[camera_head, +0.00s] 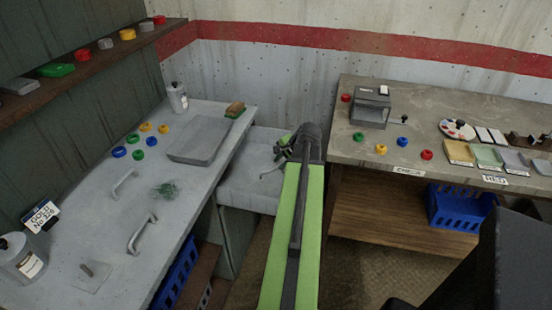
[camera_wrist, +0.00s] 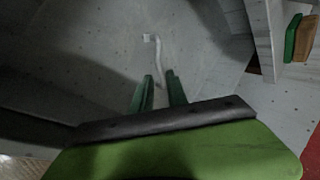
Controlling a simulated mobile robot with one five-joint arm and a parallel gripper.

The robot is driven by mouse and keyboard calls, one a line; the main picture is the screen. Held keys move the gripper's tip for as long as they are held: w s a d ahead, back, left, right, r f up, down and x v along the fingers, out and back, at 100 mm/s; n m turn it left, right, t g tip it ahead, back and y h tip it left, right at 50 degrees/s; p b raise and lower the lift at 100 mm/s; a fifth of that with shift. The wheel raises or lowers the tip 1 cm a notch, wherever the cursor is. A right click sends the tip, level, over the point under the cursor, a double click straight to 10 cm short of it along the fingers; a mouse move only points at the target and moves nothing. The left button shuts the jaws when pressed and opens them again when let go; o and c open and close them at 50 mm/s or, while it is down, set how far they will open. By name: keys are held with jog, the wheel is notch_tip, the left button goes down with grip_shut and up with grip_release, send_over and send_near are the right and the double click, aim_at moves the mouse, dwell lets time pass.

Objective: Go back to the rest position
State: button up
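My green arm reaches forward from the bottom middle of the head view. My gripper (camera_head: 281,149) is at its far end, above the sink (camera_head: 240,196) between the two counters. In the wrist view the two green fingers of my gripper (camera_wrist: 161,80) stand apart, with nothing visible between them. Beyond them is a grey basin surface with a pale tap-like piece (camera_wrist: 157,50), which looks apart from the fingers.
The left counter (camera_head: 205,110) holds a grey tray (camera_head: 199,140), a brush (camera_head: 235,109), handles, bottles and several coloured rings. The right counter (camera_head: 430,110) holds a label printer (camera_head: 371,107), more rings and coloured cards. A blue crate (camera_head: 460,207) sits below it.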

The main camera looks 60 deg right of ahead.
jog(key=p+v, duration=0.1)
jog(key=v, duration=0.2)
jog(key=shift+s+r+p, duration=0.25)
jog(key=shift+r+p, duration=0.05)
jog(key=shift+r, duration=0.05)
